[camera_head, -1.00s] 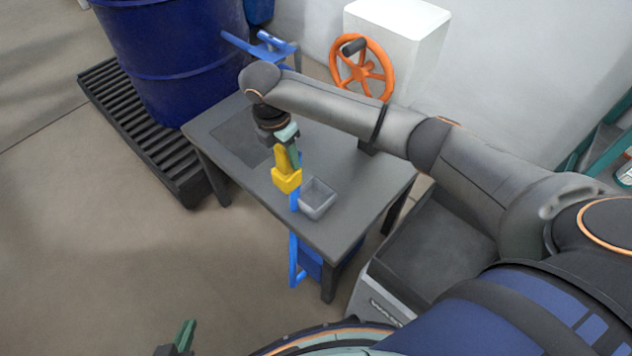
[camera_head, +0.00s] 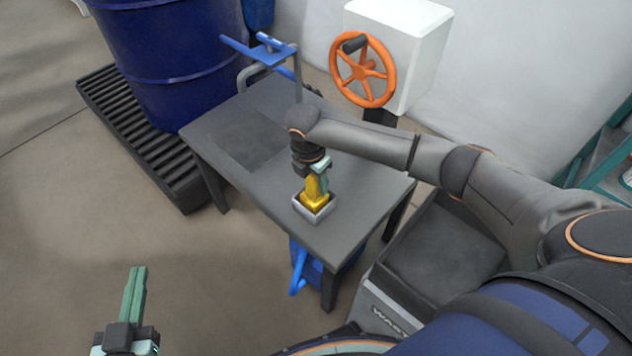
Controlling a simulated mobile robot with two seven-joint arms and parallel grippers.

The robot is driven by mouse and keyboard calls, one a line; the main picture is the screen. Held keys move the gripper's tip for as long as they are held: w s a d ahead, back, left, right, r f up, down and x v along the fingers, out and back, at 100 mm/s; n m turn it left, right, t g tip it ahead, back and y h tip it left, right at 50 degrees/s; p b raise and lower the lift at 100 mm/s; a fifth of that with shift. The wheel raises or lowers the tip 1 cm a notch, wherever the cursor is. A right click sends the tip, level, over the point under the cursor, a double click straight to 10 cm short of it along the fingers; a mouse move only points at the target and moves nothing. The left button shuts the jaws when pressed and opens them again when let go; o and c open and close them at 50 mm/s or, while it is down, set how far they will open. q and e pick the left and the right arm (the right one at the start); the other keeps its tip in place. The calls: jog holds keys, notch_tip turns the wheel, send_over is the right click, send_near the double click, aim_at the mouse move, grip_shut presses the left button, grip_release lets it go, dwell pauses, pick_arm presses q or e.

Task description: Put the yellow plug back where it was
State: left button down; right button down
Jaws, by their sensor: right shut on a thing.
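The yellow plug (camera_head: 314,197) is at the small grey open box (camera_head: 311,217) near the front edge of the dark table. Its lower part is inside the box's rim; whether it touches the bottom is hidden. My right gripper (camera_head: 319,182) points down over the box and is shut on the plug. My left gripper (camera_head: 135,294) is at the lower left over the floor, away from the table, with its green fingers pointing up; the gap between them is hard to make out.
The dark table (camera_head: 222,170) has free room to the left of the box. A blue drum (camera_head: 170,60) stands at left. A blue part hangs below the table's front edge (camera_head: 302,268).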

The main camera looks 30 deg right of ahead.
dwell(0.3)
jog(key=shift+c, duration=2.2)
grip_release()
jog(key=shift+f, duration=0.1)
